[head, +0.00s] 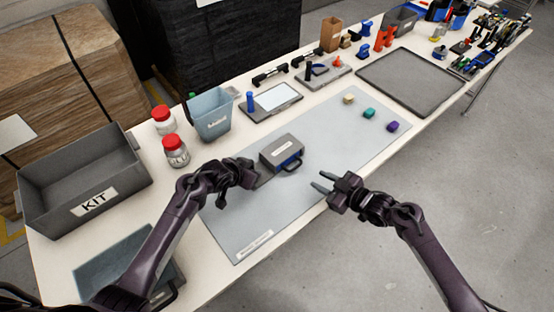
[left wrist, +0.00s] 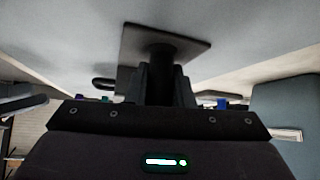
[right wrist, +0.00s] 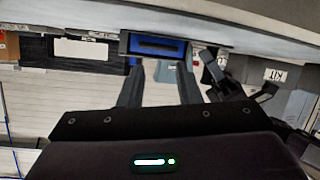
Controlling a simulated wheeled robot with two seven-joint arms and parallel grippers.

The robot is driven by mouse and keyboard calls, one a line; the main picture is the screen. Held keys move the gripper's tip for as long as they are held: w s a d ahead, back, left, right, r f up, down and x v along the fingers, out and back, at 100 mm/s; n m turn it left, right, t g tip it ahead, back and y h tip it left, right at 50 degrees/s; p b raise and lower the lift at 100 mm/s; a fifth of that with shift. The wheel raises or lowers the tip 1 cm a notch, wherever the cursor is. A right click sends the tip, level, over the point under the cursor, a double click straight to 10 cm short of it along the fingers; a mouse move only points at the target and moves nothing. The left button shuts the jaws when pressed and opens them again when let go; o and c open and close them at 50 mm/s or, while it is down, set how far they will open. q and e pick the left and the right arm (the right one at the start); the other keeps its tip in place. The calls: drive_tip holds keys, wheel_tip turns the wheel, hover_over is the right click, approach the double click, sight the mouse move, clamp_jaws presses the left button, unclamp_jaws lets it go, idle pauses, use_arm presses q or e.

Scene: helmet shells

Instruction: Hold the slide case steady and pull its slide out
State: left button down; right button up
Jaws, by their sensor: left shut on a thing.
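The slide case (head: 275,150) is a grey box with a pale label, standing on the grey-blue mat. Its blue slide (head: 290,162) sits inside, with a dark loop handle (head: 293,167) at the front. The blue slide front (right wrist: 158,47) also shows in the right wrist view. My left gripper (head: 250,176) is shut at the case's left side; the left wrist view shows its fingers on a dark post (left wrist: 160,58) joined to a square plate (left wrist: 190,45). My right gripper (head: 326,184) is open and empty, apart from the handle and facing the slide front.
Purple, teal and cream blocks (head: 368,114) lie on the mat (head: 330,140) behind the right gripper. A blue-grey bin (head: 212,115), red-lidded jars (head: 175,150) and a KIT bin (head: 85,180) stand left. A dark tray (head: 412,80) lies at the back right.

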drive_tip(key=shift+w+a+r+h, duration=0.15)
drive_tip(key=shift+w+h, duration=0.15)
drive_tip(key=shift+w, duration=0.15)
drive_tip(key=w+a+n+h, duration=0.1)
drive_tip(key=w+n, duration=0.1)
drive_tip(key=w+a+r+n+g+h, duration=0.1)
drive_tip(key=w, duration=0.1)
drive_tip(key=w+a+r+n+g+h, duration=0.1)
drive_tip(key=w+n+h, duration=0.1)
drive_tip(key=shift+w+a+r+n, duration=0.1)
drive_tip(key=shift+w+r+n, duration=0.1)
drive_tip(key=shift+n, duration=0.1)
wheel_tip(320, 180, up, 4)
drive_tip(key=a+f+n+g+h, duration=0.1)
drive_tip(key=a+n+g+h, duration=0.1)
drive_tip(key=n+g+h, duration=0.25)
drive_tip(key=n+g, duration=0.1)
drive_tip(key=n, duration=0.4)
approach(295, 167)
drive_tip(key=f, duration=0.5)
drive_tip(key=w+a+f, duration=0.1)
drive_tip(key=f, duration=0.1)
drive_tip(key=shift+a+f, duration=0.15)
drive_tip(key=shift+f, duration=0.1)
drive_tip(key=shift+c, duration=0.4)
clamp_jaws()
